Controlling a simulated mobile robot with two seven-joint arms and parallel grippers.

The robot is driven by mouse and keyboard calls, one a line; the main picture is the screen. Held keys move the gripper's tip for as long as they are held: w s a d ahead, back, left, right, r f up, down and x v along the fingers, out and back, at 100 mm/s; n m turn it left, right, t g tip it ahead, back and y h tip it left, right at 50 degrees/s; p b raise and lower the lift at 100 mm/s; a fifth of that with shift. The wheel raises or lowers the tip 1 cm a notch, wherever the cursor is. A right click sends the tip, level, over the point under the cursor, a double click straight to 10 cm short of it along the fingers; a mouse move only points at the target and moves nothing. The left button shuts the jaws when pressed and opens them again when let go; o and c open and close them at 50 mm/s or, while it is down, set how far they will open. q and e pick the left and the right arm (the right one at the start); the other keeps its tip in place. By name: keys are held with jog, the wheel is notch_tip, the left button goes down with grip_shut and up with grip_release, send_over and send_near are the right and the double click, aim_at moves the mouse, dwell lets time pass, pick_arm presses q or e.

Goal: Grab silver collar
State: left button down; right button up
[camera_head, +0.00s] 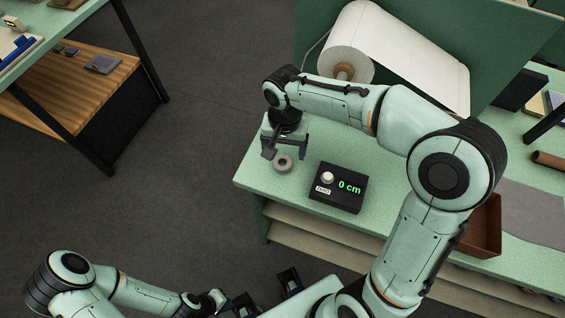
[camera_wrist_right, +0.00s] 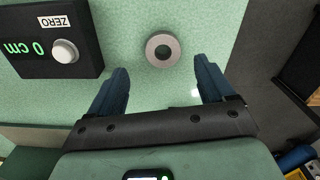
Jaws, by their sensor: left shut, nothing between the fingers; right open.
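The silver collar (camera_head: 283,163) is a small grey ring with a dark centre hole, lying flat on the green bench top near its left corner. It also shows in the right wrist view (camera_wrist_right: 162,50), ahead of and between the fingers. My right gripper (camera_head: 286,152) is open and empty just behind the collar; in the right wrist view its two dark fingers (camera_wrist_right: 161,82) stand apart, with the collar beyond their tips. My left gripper (camera_head: 268,290) is low in the head view, shut and empty, away from the bench.
A black box (camera_head: 338,187) reading "0 cm" with a white knob and ZERO label stands right of the collar. A large white roll (camera_head: 338,58) lies behind. A brown tray (camera_head: 484,228) is at the right. The bench's left edge is close to the collar.

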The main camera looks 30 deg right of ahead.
aim_at(283, 165)
jog(key=shift+a+f, duration=0.15)
jog(key=shift+f, duration=1.25)
jog(key=shift+a+f, duration=0.1)
jog(key=shift+f, duration=1.25)
jog(key=c, duration=1.2)
